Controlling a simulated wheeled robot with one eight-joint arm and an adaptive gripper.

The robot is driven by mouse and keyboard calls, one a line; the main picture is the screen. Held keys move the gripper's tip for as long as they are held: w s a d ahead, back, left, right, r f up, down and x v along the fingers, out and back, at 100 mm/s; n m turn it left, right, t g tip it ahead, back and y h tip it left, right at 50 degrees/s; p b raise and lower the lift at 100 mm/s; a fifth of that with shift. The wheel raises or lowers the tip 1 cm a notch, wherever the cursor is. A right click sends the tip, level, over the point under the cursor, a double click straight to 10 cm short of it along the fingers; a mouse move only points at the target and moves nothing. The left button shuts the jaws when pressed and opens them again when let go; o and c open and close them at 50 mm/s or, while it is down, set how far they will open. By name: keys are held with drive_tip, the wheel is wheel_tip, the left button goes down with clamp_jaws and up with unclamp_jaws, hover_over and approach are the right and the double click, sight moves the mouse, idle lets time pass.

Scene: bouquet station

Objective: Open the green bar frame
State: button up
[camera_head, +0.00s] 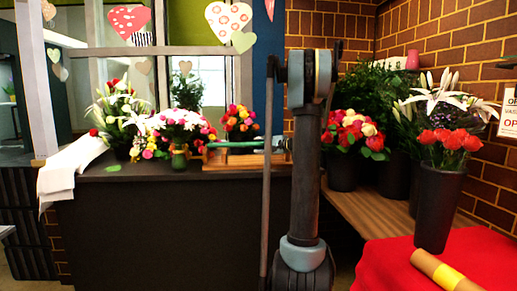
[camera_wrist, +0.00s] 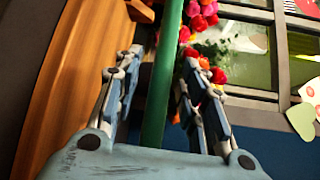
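The green bar (camera_head: 232,144) runs level along the top of a low wooden frame (camera_head: 225,159) on the dark counter in the head view. In the wrist view the green bar (camera_wrist: 163,90) passes lengthwise between the two fingers of my gripper (camera_wrist: 162,58). The fingers are apart, one on each side of the bar, with a gap visible on the left. I cannot tell whether the right finger touches it. In the head view my gripper (camera_head: 281,144) is small, at the bar's right end, and partly hidden by my arm.
Bouquets (camera_head: 178,128) stand on the dark counter (camera_head: 160,220), left of the frame, with a white cloth (camera_head: 62,178) at its left end. Orange and pink flowers (camera_head: 240,118) are behind the bar.

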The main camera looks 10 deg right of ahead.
drive_tip(key=shift+w+a+f, duration=0.1)
drive_tip(key=shift+w+a, duration=0.35)
drive_tip(key=shift+w, duration=0.05)
drive_tip(key=shift+c, duration=0.6)
clamp_jaws()
drive_tip(key=shift+a, duration=0.15)
